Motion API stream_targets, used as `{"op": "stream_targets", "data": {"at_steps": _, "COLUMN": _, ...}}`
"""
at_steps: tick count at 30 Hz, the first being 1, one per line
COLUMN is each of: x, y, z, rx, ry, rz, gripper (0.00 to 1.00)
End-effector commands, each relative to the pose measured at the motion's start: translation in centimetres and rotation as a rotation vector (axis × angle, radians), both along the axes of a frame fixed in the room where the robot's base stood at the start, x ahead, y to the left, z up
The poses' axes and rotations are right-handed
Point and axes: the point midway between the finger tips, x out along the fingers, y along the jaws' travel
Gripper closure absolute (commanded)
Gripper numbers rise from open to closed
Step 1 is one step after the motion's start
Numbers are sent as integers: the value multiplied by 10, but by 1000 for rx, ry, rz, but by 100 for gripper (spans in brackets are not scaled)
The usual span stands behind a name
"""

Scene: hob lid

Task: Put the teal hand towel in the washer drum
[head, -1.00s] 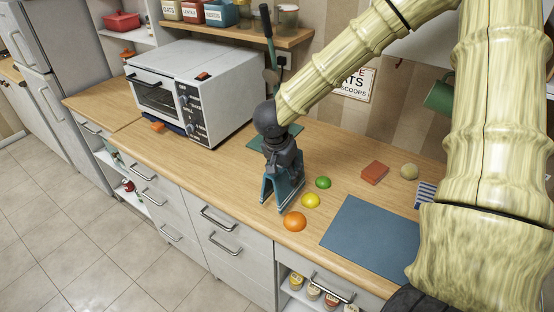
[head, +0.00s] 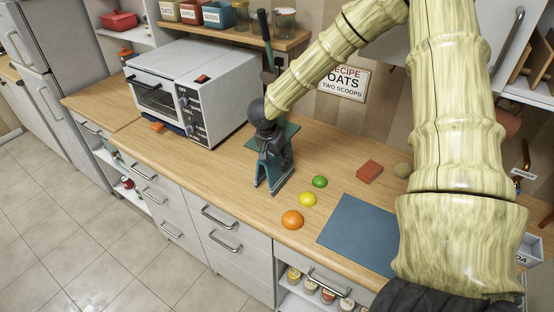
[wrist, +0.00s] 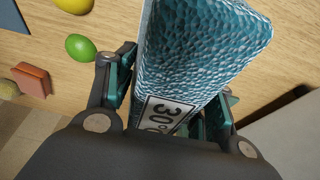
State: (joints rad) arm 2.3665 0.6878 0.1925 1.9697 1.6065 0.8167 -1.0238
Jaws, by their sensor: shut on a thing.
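The teal hand towel (wrist: 205,50) fills the middle of the wrist view. It has a bumpy weave and a white label reading 30°. My gripper (head: 273,188) is shut on it, with one finger on each side, above the wooden counter near its front edge. In the head view the towel is mostly hidden by the fingers. The washer drum cannot be made out in either view.
An orange (head: 292,220), a yellow fruit (head: 307,199) and a green fruit (head: 320,181) lie right of my gripper. A blue mat (head: 358,233) and red block (head: 369,170) lie farther right. A white oven (head: 195,85) stands left.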

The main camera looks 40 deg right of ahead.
Motion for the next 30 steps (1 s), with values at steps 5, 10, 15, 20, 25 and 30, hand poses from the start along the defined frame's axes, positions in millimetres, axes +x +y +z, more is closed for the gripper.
{"op": "stream_targets", "data": {"at_steps": 5, "x": 0, "y": -2, "z": -13, "rx": 1, "ry": 0, "rz": 0, "gripper": 75}}
{"op": "stream_targets", "data": {"at_steps": 10, "x": 0, "y": -3, "z": -15, "rx": 3, "ry": -1, "rz": 0, "gripper": 75}}
{"op": "stream_targets", "data": {"at_steps": 15, "x": 0, "y": -3, "z": -16, "rx": 3, "ry": -1, "rz": 1, "gripper": 75}}
{"op": "stream_targets", "data": {"at_steps": 20, "x": 0, "y": -3, "z": -16, "rx": 3, "ry": -1, "rz": 1, "gripper": 25}}
{"op": "stream_targets", "data": {"at_steps": 25, "x": 0, "y": -3, "z": -16, "rx": 3, "ry": -1, "rz": 1, "gripper": 25}}
{"op": "stream_targets", "data": {"at_steps": 30, "x": 0, "y": -3, "z": -15, "rx": 3, "ry": -1, "rz": 0, "gripper": 25}}
